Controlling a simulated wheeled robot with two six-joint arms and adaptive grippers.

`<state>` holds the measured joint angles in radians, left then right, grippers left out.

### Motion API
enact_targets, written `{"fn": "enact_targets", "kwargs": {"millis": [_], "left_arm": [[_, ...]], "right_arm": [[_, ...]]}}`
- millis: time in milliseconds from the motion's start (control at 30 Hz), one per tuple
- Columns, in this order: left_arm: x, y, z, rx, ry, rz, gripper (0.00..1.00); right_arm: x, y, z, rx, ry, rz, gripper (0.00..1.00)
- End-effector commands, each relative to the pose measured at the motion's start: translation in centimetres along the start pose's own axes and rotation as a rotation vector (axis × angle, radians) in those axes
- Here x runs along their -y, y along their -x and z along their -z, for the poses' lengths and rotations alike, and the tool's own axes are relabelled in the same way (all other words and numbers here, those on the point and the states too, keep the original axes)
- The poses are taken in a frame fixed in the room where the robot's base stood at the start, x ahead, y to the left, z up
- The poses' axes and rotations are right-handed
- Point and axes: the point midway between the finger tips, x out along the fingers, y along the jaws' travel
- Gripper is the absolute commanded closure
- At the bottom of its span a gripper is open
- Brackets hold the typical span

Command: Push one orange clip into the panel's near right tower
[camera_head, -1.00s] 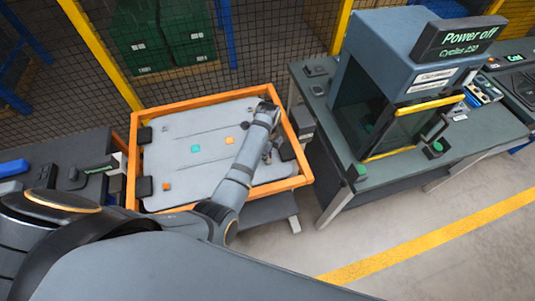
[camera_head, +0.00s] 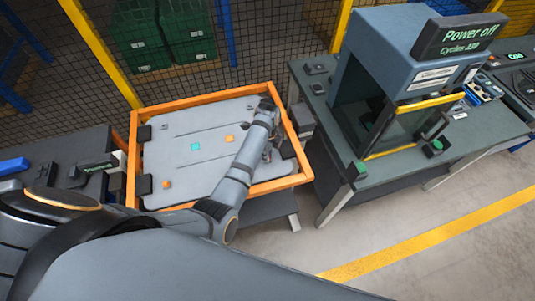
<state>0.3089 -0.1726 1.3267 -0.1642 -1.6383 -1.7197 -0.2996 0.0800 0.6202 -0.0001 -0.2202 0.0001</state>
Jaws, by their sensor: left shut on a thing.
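The grey panel (camera_head: 185,170) lies in an orange frame (camera_head: 190,208). Orange pieces (camera_head: 230,139) and (camera_head: 166,184) and a teal square (camera_head: 195,147) show on it. My left arm reaches over the panel's right part. My left gripper (camera_head: 268,153) points down near the right edge, largely hidden by its own arm. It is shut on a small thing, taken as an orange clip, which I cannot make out. A dark block (camera_head: 288,150) is beside it at the right edge. I cannot tell whether the clip touches the near right tower. My right gripper is not in view.
A press machine (camera_head: 400,70) with a "Power off" sign stands on a bench (camera_head: 470,135) to the right. A dark side table (camera_head: 75,150) is at the left. Mesh fencing with yellow posts (camera_head: 100,50) closes off the back. Open floor lies at lower right.

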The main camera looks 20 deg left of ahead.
Motion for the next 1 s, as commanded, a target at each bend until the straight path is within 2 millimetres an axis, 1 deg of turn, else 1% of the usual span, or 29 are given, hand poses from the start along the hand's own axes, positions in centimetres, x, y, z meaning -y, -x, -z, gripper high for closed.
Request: {"fn": "enact_targets", "kwargs": {"millis": [100, 133, 300, 867, 967, 1000], "left_arm": [[-0.1, -0.1, 0.0, 0.000, 0.000, -0.004, 1.00], [-0.1, -0.1, 0.0, 0.000, 0.000, -0.004, 0.84], [-0.1, -0.1, 0.0, 0.000, 0.000, -0.003, 0.61], [0.0, 0.0, 0.0, 0.000, 0.000, 0.000, 0.61], [0.0, 0.6, 0.0, 0.000, 0.000, 0.002, 0.61], [0.1, 1.1, 0.0, 0.000, 0.000, 0.003, 0.61]], "right_arm": [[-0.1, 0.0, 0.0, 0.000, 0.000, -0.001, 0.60], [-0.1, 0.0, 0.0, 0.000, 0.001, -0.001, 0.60], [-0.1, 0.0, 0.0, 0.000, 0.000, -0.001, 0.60], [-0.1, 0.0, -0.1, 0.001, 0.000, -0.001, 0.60], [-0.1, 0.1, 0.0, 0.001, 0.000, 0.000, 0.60], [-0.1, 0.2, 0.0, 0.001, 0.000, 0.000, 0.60]]}}
